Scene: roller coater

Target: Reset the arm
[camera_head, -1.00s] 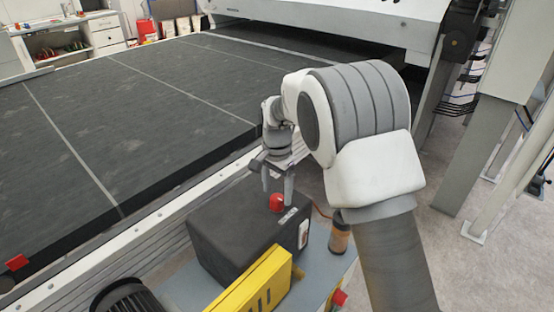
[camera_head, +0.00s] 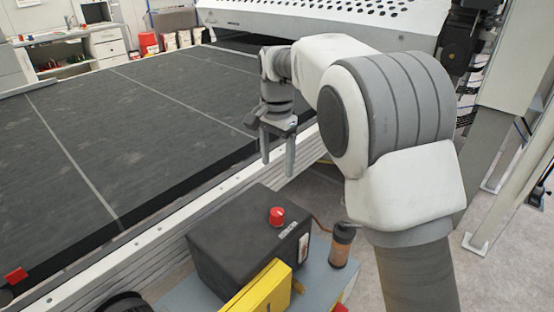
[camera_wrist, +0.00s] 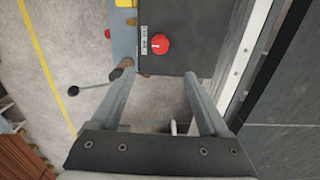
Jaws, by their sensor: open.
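My gripper (camera_head: 278,160) is open and empty. In the head view it hangs with its fingers pointing down, above the edge of the conveyor and beyond the black box (camera_head: 240,240). My white and grey arm reaches in from the lower right. In the wrist view, the two fingers of my gripper (camera_wrist: 157,88) are spread apart with nothing between them. The red knob (camera_head: 277,215) sits on top of the black box. In the wrist view the red knob (camera_wrist: 160,43) lies beyond the fingertips.
A wide dark conveyor bed (camera_head: 130,120) fills the left, with a white perforated machine housing (camera_head: 330,22) at the back. A yellow part (camera_head: 258,292) and an orange-brown cylinder (camera_head: 341,246) stand by the box. Grey posts rise at the right. Open floor lies beside them.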

